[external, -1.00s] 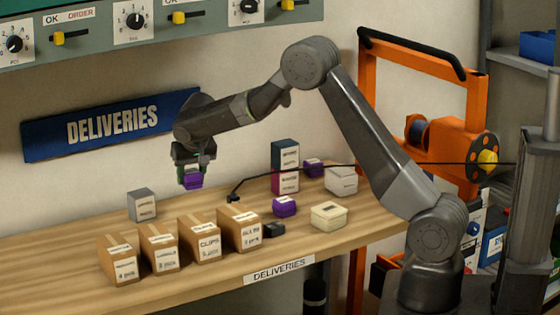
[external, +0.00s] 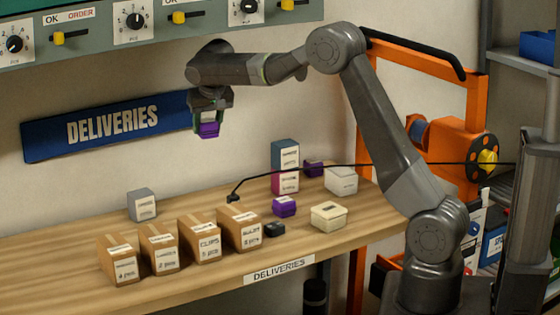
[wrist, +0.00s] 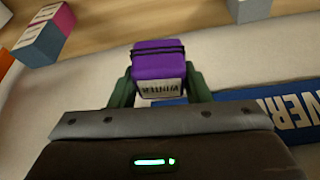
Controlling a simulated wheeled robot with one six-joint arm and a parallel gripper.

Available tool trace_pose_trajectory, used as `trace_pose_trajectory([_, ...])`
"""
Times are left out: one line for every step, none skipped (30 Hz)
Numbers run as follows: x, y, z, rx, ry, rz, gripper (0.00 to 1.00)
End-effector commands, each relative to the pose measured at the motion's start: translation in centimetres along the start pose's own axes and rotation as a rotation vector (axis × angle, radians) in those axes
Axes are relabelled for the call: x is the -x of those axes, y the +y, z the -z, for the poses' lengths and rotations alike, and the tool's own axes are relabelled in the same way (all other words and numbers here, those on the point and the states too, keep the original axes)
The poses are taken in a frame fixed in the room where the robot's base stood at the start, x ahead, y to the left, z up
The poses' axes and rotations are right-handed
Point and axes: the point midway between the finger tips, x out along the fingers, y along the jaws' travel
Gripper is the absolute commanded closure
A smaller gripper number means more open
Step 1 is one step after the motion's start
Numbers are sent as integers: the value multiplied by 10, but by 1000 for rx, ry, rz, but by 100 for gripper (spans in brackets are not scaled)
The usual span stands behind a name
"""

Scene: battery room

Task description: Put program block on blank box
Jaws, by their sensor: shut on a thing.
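My gripper (external: 209,121) is shut on a purple block (external: 209,131) and holds it in the air, well above the bench. In the wrist view the purple block (wrist: 160,62) sits between the green fingers, with dark bands and a white label that I cannot read surely. A white box (external: 341,181) stands at the back right of the bench, and a cream lidded box (external: 328,216) is nearer the front. A teal block (external: 285,154) rests on a magenta block (external: 285,183). I cannot tell from the labels which is the program block or the blank box.
Two other purple blocks, one in front (external: 284,207) and one behind (external: 314,168), lie near the stack. Several brown cartons (external: 160,248) line the front left. A grey box (external: 142,205) stands behind them. A black cable (external: 290,171) crosses above the right side.

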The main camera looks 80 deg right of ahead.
Motion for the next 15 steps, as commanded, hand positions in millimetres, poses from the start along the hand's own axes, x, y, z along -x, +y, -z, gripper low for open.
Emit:
trace_pose_trajectory([-1, 16, 4, -13, 1, -3, 81])
trace_pose_trajectory([-2, 26, 7, -18, 1, -6, 81])
trace_pose_trajectory([-4, 40, 10, -26, 0, -9, 81])
trace_pose_trajectory([-5, 52, 12, -33, -1, -12, 81])
trace_pose_trajectory([-6, 64, 14, -39, -1, -15, 81])
trace_pose_trajectory([-6, 82, 17, -50, -2, -19, 81])
trace_pose_trajectory([-7, 96, 19, -58, -3, -22, 81])
trace_pose_trajectory([-8, 112, 20, -68, -3, -26, 81])
trace_pose_trajectory([-9, 132, 22, -79, -4, -31, 81])
trace_pose_trajectory([-9, 149, 23, -89, -3, -34, 81])
trace_pose_trajectory([-9, 165, 24, -97, -3, -38, 81])
trace_pose_trajectory([-9, 186, 24, -110, -3, -42, 81])
trace_pose_trajectory([-9, 202, 23, -119, -4, -46, 81])
trace_pose_trajectory([-8, 218, 22, -128, -3, -49, 81])
trace_pose_trajectory([-8, 239, 20, -140, -3, -55, 81])
